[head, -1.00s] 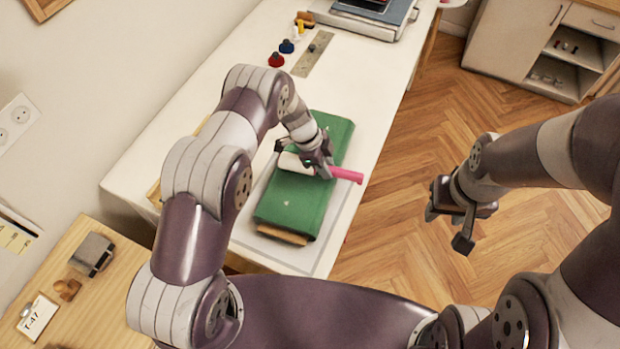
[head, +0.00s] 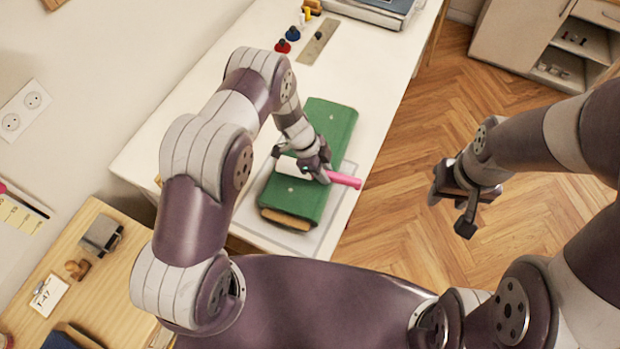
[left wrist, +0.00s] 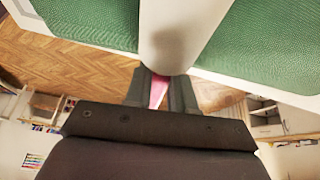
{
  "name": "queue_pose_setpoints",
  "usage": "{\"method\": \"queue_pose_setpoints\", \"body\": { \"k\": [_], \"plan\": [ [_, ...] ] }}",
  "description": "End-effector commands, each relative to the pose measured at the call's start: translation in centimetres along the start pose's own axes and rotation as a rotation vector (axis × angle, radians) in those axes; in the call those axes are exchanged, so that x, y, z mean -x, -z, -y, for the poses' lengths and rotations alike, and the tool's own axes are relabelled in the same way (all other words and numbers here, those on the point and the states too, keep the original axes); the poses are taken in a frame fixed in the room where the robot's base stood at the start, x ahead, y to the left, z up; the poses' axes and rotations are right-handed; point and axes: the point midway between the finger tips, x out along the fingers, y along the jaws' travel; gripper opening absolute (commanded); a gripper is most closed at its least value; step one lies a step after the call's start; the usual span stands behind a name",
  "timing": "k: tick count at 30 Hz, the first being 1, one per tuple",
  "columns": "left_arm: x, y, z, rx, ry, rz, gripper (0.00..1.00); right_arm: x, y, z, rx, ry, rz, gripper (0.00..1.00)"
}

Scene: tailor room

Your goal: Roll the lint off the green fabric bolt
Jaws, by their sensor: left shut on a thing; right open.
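The green fabric bolt (head: 322,133) lies on a pale mat on the white table, with its brown core end (head: 287,218) facing me. My left gripper (head: 318,172) is over the bolt, shut on the pink handle (head: 344,180) of the lint roller. The white roller (head: 289,165) lies across the bolt and appears to touch it. A small pale speck (head: 290,190) shows on the green near the roller. In the left wrist view, the white roller (left wrist: 175,35) crosses the green cloth (left wrist: 255,40). My right gripper (head: 455,205) is open and empty over the floor.
The white table (head: 215,105) also bears red and blue spools (head: 287,42), a ruler (head: 318,42) and books (head: 375,10) at the back. A wooden desk (head: 115,290) with a tag card stands at left. A cabinet (head: 530,45) stands at back right.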

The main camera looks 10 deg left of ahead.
Motion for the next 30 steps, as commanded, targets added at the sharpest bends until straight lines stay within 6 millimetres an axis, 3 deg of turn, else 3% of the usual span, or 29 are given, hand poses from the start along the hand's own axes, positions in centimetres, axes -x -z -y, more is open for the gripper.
{"method": "queue_pose_setpoints", "body": {
  "k": [10, 21, 30],
  "plan": [
    [-0.1, 0.0, -0.4, 0.0, -0.003, 0.0, 0.0, 0.1, 0.0, 0.0, 0.0, 0.0, 0.0, 0.43],
    [0.0, 0.0, -3.2, 0.001, -0.003, -0.001, 0.0, 0.9, 0.1, 0.0, 0.0, 0.0, 0.0, 0.43],
    [0.0, 0.0, -3.3, 0.0, -0.001, -0.001, 0.0, 0.9, 0.1, 0.0, 0.0, 0.0, 0.0, 0.43]
  ]
}}
